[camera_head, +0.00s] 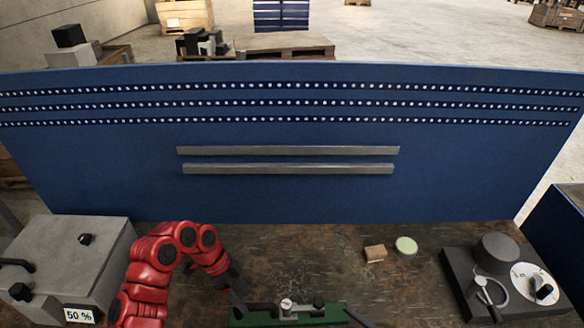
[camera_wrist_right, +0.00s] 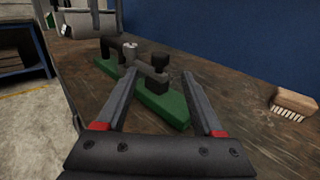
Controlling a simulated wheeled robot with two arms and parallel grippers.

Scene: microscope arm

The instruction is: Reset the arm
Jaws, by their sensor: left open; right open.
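A green base (camera_head: 290,318) with a dark arm on it lies at the front middle of the table, cut by the lower edge of the head view. In the right wrist view the green base (camera_wrist_right: 165,112) carries the dark microscope arm (camera_wrist_right: 150,74), with a silver knob and a dark knob. My left gripper (camera_head: 238,297), on the red arm, is open just left of the green base; contact cannot be told. My right gripper (camera_wrist_right: 160,82) is open, its fingers spread either side of the near end of the base, with nothing visibly held.
A grey box (camera_head: 70,260) labelled 50 % stands at the left. A wooden brush (camera_head: 375,253) and a pale green disc (camera_head: 405,245) lie right of centre. A black device (camera_head: 465,270) with a dial stands at the right. A blue panel (camera_head: 300,195) closes the back.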

